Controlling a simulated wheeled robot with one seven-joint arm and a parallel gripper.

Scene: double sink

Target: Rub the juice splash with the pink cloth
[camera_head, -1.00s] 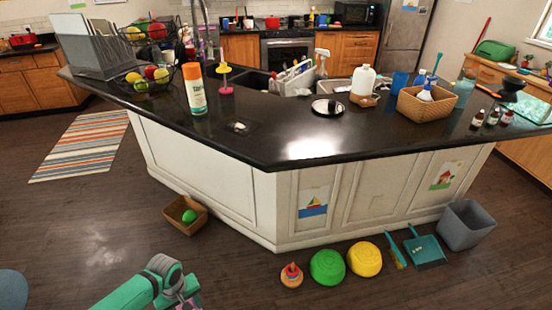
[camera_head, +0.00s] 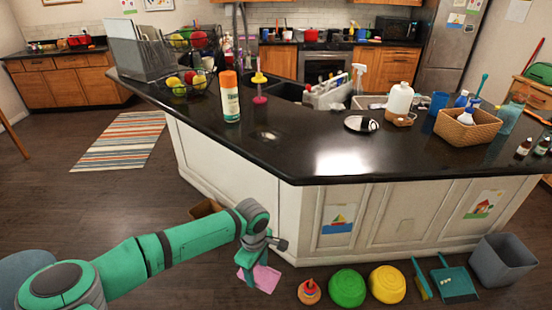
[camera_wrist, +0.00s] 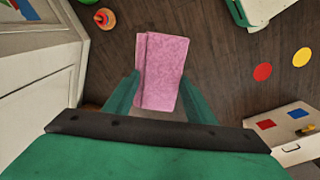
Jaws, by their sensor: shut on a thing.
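The pink cloth (camera_head: 264,279) hangs from my gripper (camera_head: 256,262), low in front of the island's cabinet side and below the counter top. In the wrist view, the folded pink cloth (camera_wrist: 163,70) sits between the two green fingers of my gripper (camera_wrist: 160,98), which are shut on it. A small glossy patch (camera_head: 266,135) shows on the dark counter, in front of the orange-capped bottle. It may be the juice splash, but it is too small to tell its colour. My gripper is well apart from it.
The orange-capped bottle (camera_head: 229,97) and a yellow-and-pink plunger-like tool (camera_head: 260,88) stand behind the patch. A round metal dish (camera_head: 361,124) lies to its right. The counter front (camera_head: 300,160) is clear. Toys, including a green dome (camera_head: 347,288), lie on the floor.

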